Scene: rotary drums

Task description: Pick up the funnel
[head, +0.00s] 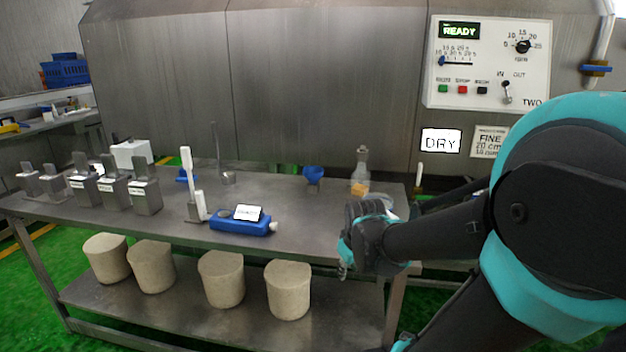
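A blue funnel (313,172) stands toward the back right of the steel table (290,225), wide end up, on what looks like a small grey holder. My gripper (346,262) is at the table's front right edge, in front of the funnel and to its right, well apart from it. It is seen from behind and the side, so whether its fingers are open or shut cannot be told. No object shows in it.
A clear bottle (360,172) stands right of the funnel. A blue device (240,221) and a white upright tool (193,190) are at the table's front middle. Metal containers (145,192) line the left. Beige buckets (221,279) stand on the lower shelf.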

